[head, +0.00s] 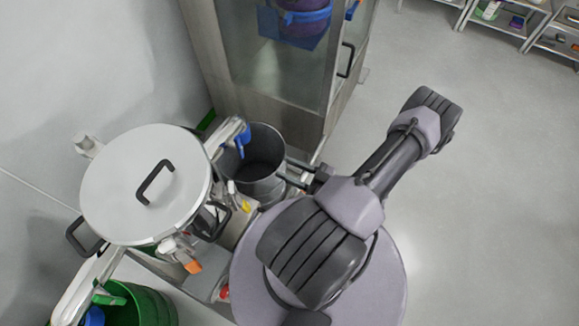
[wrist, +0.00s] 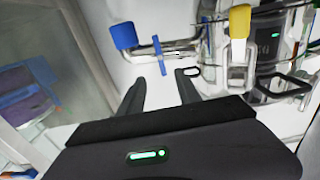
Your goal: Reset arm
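My gripper (head: 288,171) shows in the head view beside the right side of an open grey metal bucket (head: 266,187), pointing left. Whether it touches the bucket cannot be told. The wrist view shows its two dark fingers (wrist: 161,86) spread apart with nothing held between them. A small green light glows on the gripper body. My arm is folded over my round base at the lower middle of the head view.
A lidded white vessel (head: 145,205) with pipes and clamps stands left. A glass-fronted cabinet (head: 275,75) holding a blue-and-purple container is behind. A green bin (head: 140,305) is lower left. Shelves (head: 510,22) stand far right. The floor on the right is clear.

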